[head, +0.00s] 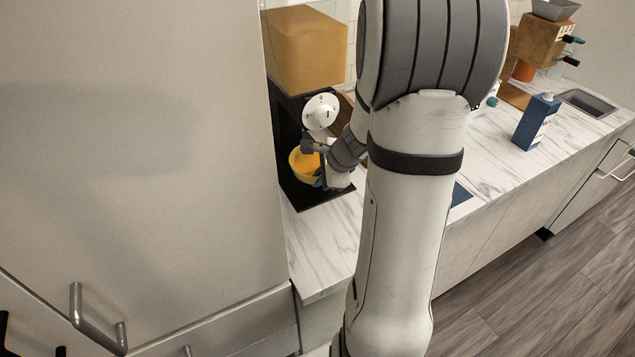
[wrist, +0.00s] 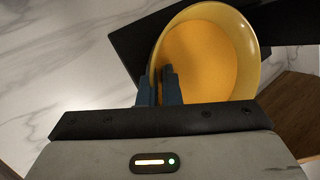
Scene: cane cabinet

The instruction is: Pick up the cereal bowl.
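The cereal bowl (head: 303,166) is yellow and round. In the head view it is at the black base of the cereal dispenser, partly hidden by my gripper (head: 320,178). In the wrist view the bowl (wrist: 213,62) fills the upper middle and looks empty. My gripper's blue fingers (wrist: 158,86) straddle its left rim there, one outside and one inside. They are close together with the bowl wall pinched between them. I cannot tell whether the bowl's underside touches the base.
The dispenser (head: 320,112) with a white dial stands right behind the bowl, close to a tall cabinet (head: 140,150) on the left. A blue carton (head: 534,122) stands on the marble counter (head: 495,160) to the right. The counter's near left part is clear.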

